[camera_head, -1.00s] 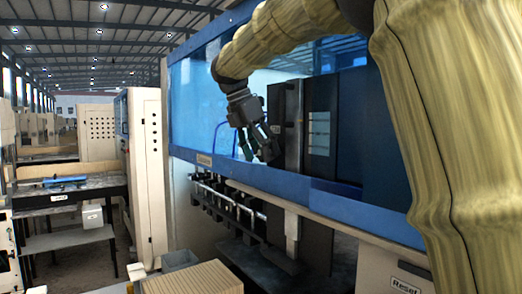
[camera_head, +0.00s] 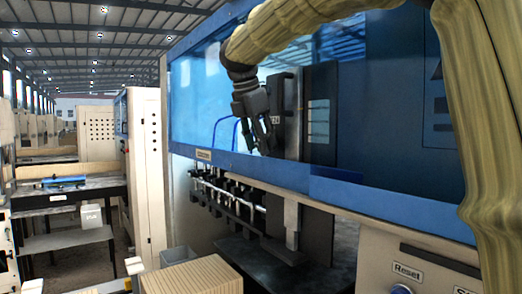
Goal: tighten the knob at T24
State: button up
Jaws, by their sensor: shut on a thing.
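My gripper (camera_head: 263,140) is at the left side of a dark upright unit (camera_head: 292,110) on the blue machine, its fingers pointing down and to the right. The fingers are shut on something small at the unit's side. It fits the knob, but the fingers and the dark background hide it. A small white label ending in "24" (camera_head: 275,121) shows just beside the fingers; its first character is hard to read.
The blue machine front (camera_head: 340,180) runs across the right. Below it are a row of dark brackets on a rail (camera_head: 235,195) and a white panel with a "Reset" label (camera_head: 407,272). A grey table (camera_head: 70,195) is at left.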

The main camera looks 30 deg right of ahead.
dwell(0.3)
jog(key=o, duration=1)
jog(key=shift+a, duration=0.1)
jog(key=shift+r, duration=0.15)
jog(key=shift+v, duration=5.9)
jog(key=shift+s, duration=0.15)
